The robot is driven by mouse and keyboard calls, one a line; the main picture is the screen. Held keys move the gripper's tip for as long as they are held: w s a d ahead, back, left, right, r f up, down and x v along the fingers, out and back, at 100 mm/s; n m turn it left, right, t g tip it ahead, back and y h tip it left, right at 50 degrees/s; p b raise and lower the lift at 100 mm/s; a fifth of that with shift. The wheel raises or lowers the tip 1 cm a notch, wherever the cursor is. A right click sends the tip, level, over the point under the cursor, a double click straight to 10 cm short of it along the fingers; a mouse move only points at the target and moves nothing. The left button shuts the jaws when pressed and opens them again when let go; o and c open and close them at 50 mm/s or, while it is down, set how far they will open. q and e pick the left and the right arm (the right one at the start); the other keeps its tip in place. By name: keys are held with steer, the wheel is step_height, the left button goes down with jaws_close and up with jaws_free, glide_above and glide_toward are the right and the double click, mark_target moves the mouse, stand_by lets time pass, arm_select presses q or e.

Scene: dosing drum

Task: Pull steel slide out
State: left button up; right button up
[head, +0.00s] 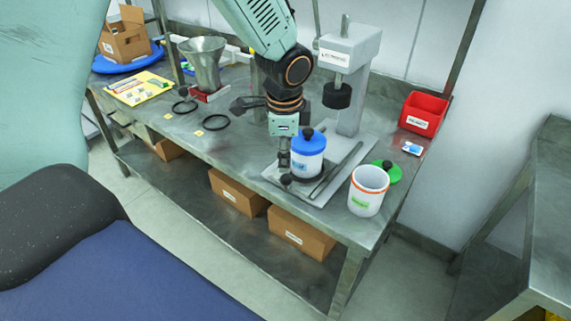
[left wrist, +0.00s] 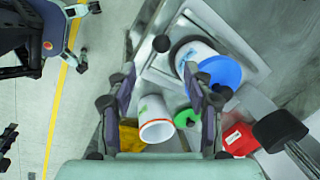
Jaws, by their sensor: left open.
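The steel slide (head: 318,193) appears as a flat plate at the foot of the press, with a dark round knob (head: 286,180) at its front left. The plate (left wrist: 160,75) and the knob (left wrist: 161,43) also show in the left wrist view. A white drum (head: 308,167) with a blue lid (head: 308,142) stands at the plate. My left gripper (head: 284,162) is beside the drum, above the knob. In the left wrist view its two fingers (left wrist: 160,85) are apart with nothing between them; the knob lies beyond the tips. Contact cannot be told. My right gripper is not in view.
The press (head: 350,75) with a black plunger (head: 337,95) stands behind the drum. An open white tub (head: 368,192), a green lid (head: 388,172) and a red bin (head: 423,113) are to the right. A funnel (head: 204,62) and black rings (head: 216,122) are at left.

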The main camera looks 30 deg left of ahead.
arm_select(q)
steer(key=shift+s+d+r, duration=0.1)
steer(key=shift+s+r, duration=0.05)
steer(key=shift+r, duration=0.45)
steer(key=shift+s+r, duration=0.1)
steer(key=shift+r, duration=0.45)
steer(key=shift+w, duration=0.1)
steer(key=w+d+n+t+h, duration=0.1)
steer(key=w+d+n+t, duration=0.2)
steer(key=n, duration=0.1)
steer(key=s+d+f+n+h+b, duration=0.1)
steer(key=s+d+f+n+b, duration=0.2)
steer(key=f, duration=0.5)
steer(key=s+d+f+n, duration=0.1)
steer(key=s+f+n, duration=0.2)
steer(key=s+f, duration=0.3)
steer(key=s+f+n+g+b, duration=0.1)
steer(key=s+f+g+b, duration=0.1)
steer(key=s+f, duration=0.7)
steer(key=s+f+n+g+y+b, duration=0.1)
steer(key=s+f+g+b, duration=0.1)
steer(key=s+f, duration=0.7)
steer(key=s+g, duration=0.1)
steer(key=s, duration=0.5)
steer(key=shift+a+f+n, duration=0.25)
steer(key=shift+a+n, duration=0.05)
